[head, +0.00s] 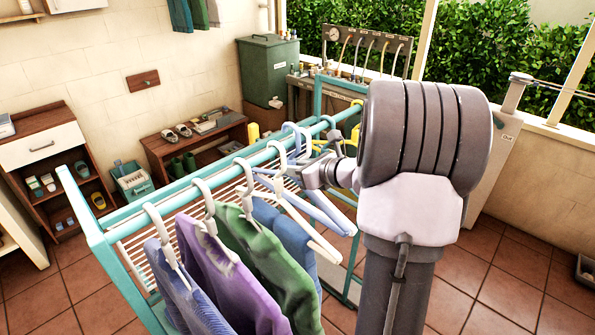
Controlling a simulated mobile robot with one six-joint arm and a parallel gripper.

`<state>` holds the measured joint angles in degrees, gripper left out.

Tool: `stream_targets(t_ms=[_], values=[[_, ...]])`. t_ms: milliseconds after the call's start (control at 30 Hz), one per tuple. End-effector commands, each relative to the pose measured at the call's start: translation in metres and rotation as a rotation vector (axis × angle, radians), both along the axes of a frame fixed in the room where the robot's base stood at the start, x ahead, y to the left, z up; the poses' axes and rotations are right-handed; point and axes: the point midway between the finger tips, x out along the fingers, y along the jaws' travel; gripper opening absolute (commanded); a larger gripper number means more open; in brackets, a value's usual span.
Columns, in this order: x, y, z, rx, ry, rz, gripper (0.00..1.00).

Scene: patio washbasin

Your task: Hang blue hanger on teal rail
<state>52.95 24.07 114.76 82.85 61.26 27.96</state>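The teal rail (179,196) is the top bar of a drying rack and runs from lower left to upper right. A light blue hanger (328,212) is beside my gripper (291,176), its arms sloping down to the right. A pale blue hook shows near the rail above it; I cannot tell whether it rests on the rail. My gripper reaches in from the right at the hangers' necks. Its fingers are small and partly hidden among the hangers, so their opening and grip are unclear. A white hanger (303,222) without clothing is just left of the blue one.
White hangers carry a blue garment (187,300), a purple garment (222,277), a green garment (258,262) and another blue garment on the rail's nearer part. A yellow hook (357,103) is at the far end. A wooden bench (170,147) and green bin (268,70) stand behind.

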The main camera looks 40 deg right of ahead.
Motion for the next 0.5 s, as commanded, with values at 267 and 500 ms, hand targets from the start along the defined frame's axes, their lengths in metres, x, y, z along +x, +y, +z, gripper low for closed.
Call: stream_targets(t_ms=[267,500], values=[[0.0010,-0.0001,0.0001,0.000,0.000,-0.001,0.00],[0.0009,-0.0001,-0.0071,0.001,-0.001,0.000,0.00]])
